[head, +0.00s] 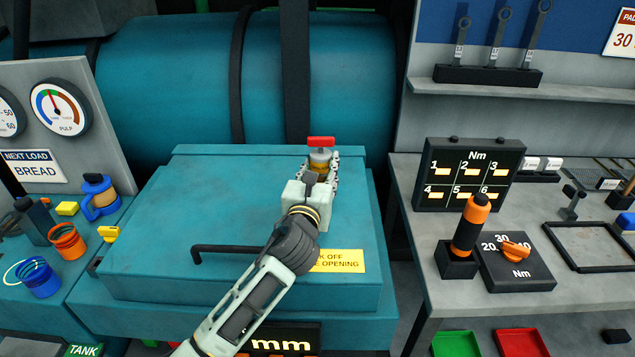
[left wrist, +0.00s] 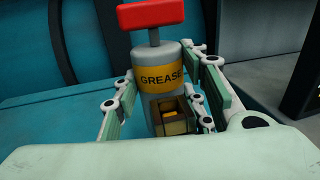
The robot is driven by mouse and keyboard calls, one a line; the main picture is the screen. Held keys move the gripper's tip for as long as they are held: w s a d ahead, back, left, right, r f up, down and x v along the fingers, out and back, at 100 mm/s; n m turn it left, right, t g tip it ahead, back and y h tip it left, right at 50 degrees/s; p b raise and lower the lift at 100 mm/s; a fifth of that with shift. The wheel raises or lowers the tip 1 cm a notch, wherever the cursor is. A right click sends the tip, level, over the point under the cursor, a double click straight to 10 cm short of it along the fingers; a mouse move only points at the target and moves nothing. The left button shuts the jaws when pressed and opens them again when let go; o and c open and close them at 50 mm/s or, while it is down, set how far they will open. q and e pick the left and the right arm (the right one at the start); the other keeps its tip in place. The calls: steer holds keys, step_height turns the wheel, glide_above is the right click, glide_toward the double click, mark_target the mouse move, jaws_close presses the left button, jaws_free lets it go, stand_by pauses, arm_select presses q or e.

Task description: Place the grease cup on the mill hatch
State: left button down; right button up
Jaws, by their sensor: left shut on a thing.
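The grease cup (head: 320,155) is a grey cylinder with a yellow label and a red T-shaped top. My left gripper (head: 322,172) is shut on it, over the far right part of the teal mill hatch (head: 215,185). In the left wrist view the cup (left wrist: 158,58) stands upright between the fingers, its label reading GREASE. A small open box-like part with something yellow in it shows low on its front. The cup's base is hidden, so I cannot tell whether it touches the hatch. My right gripper is not in view.
The hatch has a black handle (head: 222,249) and a yellow warning sign (head: 345,261) partly behind my arm. A large teal drum (head: 170,80) stands behind. The left ledge holds blue and orange spools. The right bench has a torque display (head: 468,174) and an orange-handled tool (head: 470,225).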

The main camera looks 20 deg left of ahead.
arm_select(q)
steer(key=shift+a+f, duration=0.1)
steer(key=shift+f, duration=1.9)
steer(key=shift+s, duration=0.1)
steer(key=c, duration=1.1)
jaws_free()
steer(key=shift+f, duration=0.1)
steer(key=shift+s, duration=0.25)
steer(key=s, duration=0.3)
steer(key=s+d+b, duration=0.1)
steer(key=s, duration=0.7)
steer(key=shift+s+d, duration=0.15)
steer(key=shift+s, duration=0.1)
